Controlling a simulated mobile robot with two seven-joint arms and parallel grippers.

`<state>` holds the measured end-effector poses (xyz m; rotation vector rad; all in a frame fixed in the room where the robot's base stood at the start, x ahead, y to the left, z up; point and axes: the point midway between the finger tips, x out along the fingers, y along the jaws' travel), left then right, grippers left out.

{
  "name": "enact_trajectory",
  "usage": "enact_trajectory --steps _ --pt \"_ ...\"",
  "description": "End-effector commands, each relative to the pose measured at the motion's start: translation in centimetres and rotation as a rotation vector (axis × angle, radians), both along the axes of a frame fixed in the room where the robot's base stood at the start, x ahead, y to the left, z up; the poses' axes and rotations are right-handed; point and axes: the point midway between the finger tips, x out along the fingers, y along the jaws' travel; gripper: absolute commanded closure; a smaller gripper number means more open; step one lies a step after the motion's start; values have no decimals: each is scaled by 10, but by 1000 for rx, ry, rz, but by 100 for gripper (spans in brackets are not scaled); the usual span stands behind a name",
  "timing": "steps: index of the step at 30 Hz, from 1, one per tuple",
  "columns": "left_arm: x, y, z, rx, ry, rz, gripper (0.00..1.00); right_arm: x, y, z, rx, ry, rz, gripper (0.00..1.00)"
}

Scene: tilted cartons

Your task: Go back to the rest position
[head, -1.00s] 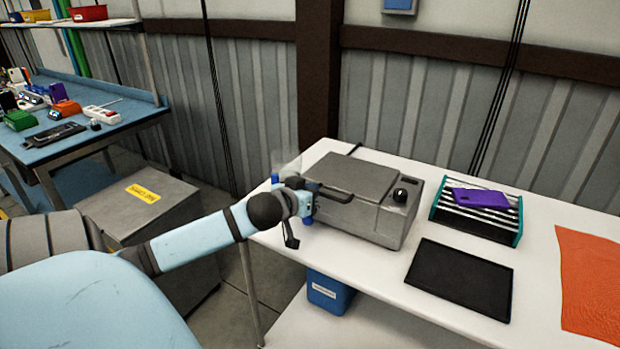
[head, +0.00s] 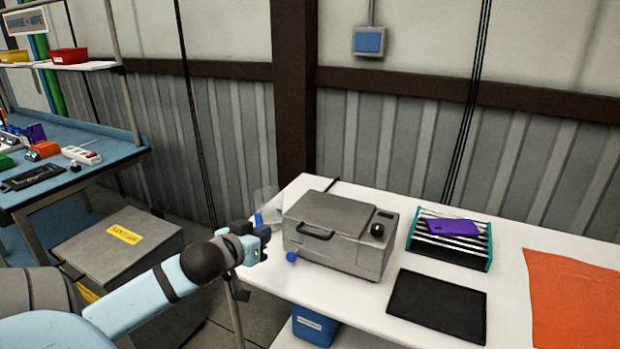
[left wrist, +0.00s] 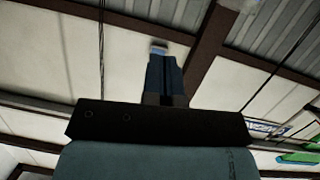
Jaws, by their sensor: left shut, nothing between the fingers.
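My left gripper (head: 262,243) is at the left edge of the white table, beside the grey box-shaped machine (head: 335,232) and apart from its front handle. It is shut and empty. In the left wrist view its fingers (left wrist: 162,75) are together and point up toward the wall and ceiling, with nothing between them. My right gripper is in neither view.
On the white table (head: 370,300) are a black mat (head: 437,305), a striped rack (head: 462,250) with a purple device (head: 453,228), and an orange cloth (head: 575,300). A blue bin (head: 314,325) is below.

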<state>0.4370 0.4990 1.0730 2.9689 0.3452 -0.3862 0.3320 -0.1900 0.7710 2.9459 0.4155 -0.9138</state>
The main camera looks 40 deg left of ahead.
Motion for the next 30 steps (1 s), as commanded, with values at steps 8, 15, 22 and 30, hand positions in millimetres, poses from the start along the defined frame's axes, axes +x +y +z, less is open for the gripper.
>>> enact_trajectory --steps 8,15,22,30 --pt "-1 -2 -6 0 9 -4 100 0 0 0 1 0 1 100" --pt "-18 -49 -114 9 159 -100 100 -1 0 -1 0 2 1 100" --pt "-59 -163 -237 25 297 -301 100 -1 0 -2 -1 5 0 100" --pt "-106 -308 -303 38 333 -521 100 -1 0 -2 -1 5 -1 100"
